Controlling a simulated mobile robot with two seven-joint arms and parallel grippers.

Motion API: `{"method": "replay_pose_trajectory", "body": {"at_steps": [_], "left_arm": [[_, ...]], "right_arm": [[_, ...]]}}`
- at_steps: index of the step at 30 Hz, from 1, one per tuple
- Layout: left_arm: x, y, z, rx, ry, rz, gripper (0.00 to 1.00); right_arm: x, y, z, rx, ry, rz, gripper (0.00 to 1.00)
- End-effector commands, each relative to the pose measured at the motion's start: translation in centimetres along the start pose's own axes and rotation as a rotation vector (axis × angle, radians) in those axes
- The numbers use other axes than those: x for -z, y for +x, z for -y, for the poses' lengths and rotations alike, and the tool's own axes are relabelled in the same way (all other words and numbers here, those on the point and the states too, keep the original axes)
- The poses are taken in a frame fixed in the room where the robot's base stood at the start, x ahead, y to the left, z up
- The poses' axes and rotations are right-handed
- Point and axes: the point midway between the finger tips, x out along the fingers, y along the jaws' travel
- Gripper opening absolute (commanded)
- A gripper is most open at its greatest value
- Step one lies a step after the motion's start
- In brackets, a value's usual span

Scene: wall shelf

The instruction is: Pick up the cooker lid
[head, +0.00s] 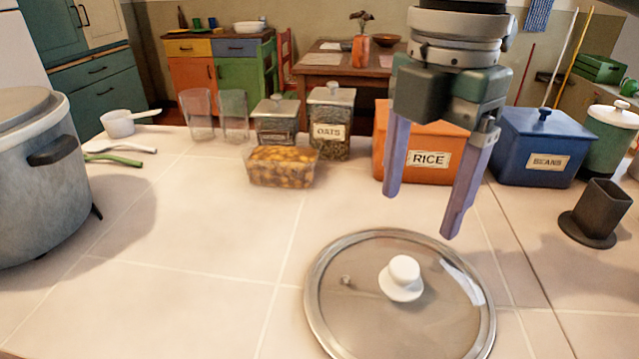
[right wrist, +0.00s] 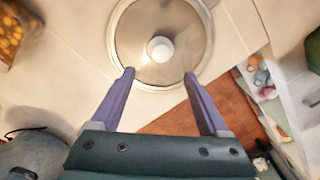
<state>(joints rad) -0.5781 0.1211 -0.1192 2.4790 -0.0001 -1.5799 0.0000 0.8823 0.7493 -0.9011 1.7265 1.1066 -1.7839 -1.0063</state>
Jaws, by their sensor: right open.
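The cooker lid (head: 345,315) is a round glass disc with a metal rim and a white knob (head: 403,272). It lies flat on the tiled counter at the front of the head view. My right gripper (head: 425,215) is open and empty, above and behind the lid, with its two purple fingers pointing down. In the right wrist view the lid (right wrist: 133,40) is beyond the fingertips (right wrist: 159,75), and its white knob (right wrist: 160,49) lies roughly in line with the gap between them. The fingers do not touch the knob. My left gripper is out of view.
A large grey cooker (head: 40,190) stands at the left. A food container (head: 281,168), an oats jar (head: 331,118), an orange rice box (head: 440,145) and a blue beans box (head: 540,150) line the back. A dark metal cup (head: 598,210) stands at right. The counter left of the lid is clear.

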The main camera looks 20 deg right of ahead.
Motion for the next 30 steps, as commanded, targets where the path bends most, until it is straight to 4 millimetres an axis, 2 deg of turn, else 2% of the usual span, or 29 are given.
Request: {"method": "replay_pose_trajectory", "body": {"at_steps": [6,11,19,22,28,30], "left_arm": [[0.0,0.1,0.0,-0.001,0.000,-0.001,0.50],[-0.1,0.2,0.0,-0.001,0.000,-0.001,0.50],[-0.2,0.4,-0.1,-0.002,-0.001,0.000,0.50],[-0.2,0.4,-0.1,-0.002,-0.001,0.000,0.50],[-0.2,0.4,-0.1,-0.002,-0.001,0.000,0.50],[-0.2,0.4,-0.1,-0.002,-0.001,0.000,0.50]], "right_arm": [[0.0,3.3,0.1,0.004,-0.001,-0.001,0.79],[0.0,4.6,0.1,0.002,-0.001,0.000,0.79],[-0.1,8.6,0.1,0.002,-0.001,-0.001,0.79],[-0.1,9.3,0.1,0.000,-0.001,0.001,0.79],[-0.1,9.3,0.1,-0.001,-0.001,0.001,0.79],[-0.1,9.3,0.1,-0.001,-0.001,0.001,0.72]]}}
